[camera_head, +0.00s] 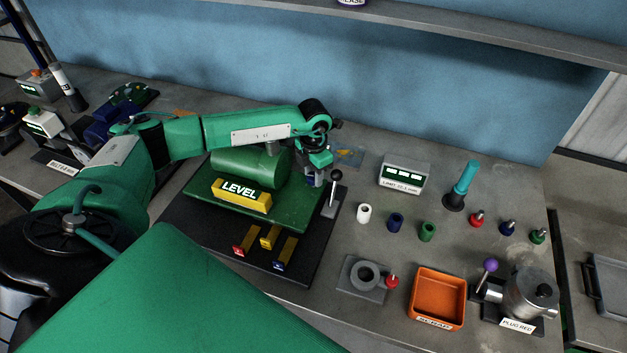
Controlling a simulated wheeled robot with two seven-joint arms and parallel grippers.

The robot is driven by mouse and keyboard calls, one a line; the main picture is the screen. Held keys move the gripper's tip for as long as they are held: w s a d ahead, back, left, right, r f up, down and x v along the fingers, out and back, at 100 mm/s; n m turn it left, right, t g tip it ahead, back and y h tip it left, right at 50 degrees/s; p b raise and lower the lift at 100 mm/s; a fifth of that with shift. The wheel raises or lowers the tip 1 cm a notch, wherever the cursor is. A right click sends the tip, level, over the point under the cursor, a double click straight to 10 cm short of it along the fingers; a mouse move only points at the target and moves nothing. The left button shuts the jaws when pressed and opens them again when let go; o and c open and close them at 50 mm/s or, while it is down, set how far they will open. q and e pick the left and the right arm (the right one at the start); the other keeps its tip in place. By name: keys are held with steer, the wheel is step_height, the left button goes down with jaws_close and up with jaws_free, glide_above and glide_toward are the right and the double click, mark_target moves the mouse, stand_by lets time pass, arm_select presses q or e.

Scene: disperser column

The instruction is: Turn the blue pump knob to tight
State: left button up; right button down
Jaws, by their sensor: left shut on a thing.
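My left gripper (314,179) reaches in from the left over the green pump unit and points down at its right end. It is shut on the blue pump knob, which is mostly hidden between and behind the fingers. The knob's turned position cannot be read from here. The pump has a green cylinder (240,168) on a green plate (290,212), with a yellow LEVEL sign (241,195) in front. My right gripper is not in view.
A black-knobbed lever (332,195) stands just right of my gripper. Red, yellow and blue-ended pieces (268,238) lie in front of the pump. White, blue and green cylinders (396,222), a display box (403,176) and an orange bin (437,298) stand to the right.

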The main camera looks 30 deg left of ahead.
arm_select(q)
steer(key=m+b, duration=1.3)
steer(key=b, duration=0.2)
steer(key=shift+w+f+m, duration=0.1)
steer(key=shift+w+m, duration=0.05)
steer(key=shift+m, duration=0.25)
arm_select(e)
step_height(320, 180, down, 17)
arm_select(q)
steer(key=shift+m+b, duration=0.4)
steer(key=shift+b, duration=0.2)
steer(key=shift+m+b, duration=0.7)
steer(key=shift+m, duration=0.2)
steer(key=m+b, duration=0.1)
steer(key=m, duration=0.1)
steer(key=shift+m+b, duration=0.3)
steer(key=shift+b, duration=0.05)
steer(key=shift+r+m+b, duration=0.2)
steer(key=shift+m+b, duration=0.15)
steer(key=shift+m, duration=0.25)
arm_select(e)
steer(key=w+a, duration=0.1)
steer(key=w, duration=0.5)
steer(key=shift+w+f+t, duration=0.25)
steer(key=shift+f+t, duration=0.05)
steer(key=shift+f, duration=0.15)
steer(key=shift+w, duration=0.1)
arm_select(q)
steer(key=o, duration=0.7)
